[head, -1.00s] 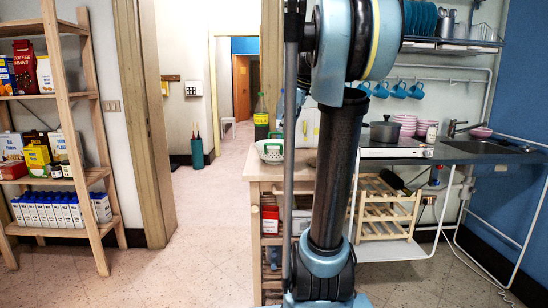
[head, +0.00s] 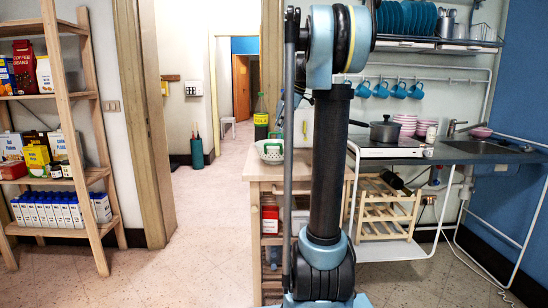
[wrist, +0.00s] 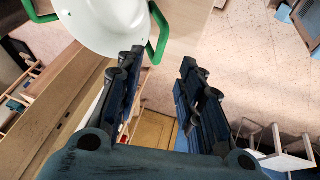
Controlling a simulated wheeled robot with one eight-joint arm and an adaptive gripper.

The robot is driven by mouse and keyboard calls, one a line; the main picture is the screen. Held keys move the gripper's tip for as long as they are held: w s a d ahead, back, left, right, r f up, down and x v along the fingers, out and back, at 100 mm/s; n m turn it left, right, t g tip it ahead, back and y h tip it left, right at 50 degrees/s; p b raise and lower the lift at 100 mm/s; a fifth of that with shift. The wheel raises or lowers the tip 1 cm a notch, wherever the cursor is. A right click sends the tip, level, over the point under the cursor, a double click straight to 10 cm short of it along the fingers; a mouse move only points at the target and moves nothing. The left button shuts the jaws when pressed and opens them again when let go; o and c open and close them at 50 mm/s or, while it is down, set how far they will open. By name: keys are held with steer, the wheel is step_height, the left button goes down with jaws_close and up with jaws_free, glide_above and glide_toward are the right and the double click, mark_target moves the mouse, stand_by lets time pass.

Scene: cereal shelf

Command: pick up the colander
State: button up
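The colander (head: 270,152) is white with green handles and sits on the left end of the wooden cabinet's top (head: 295,171) in the head view. In the wrist view the colander (wrist: 104,22) shows at the upper left, cut off by the top edge, with a green handle on each side. My gripper (wrist: 160,62) is open and empty, with its two fingers well apart. The left fingertip overlaps the colander's lower rim in the picture; I cannot tell whether they touch. My gripper is hidden behind my arm in the head view.
To the right, a pot (head: 384,131) and stacked pink bowls (head: 405,124) sit by the sink counter. A shelf with cereal boxes (head: 37,158) stands at the left. The floor (head: 190,250) between is clear.

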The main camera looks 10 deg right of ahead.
steer(key=shift+x, duration=4.75)
jaws_close()
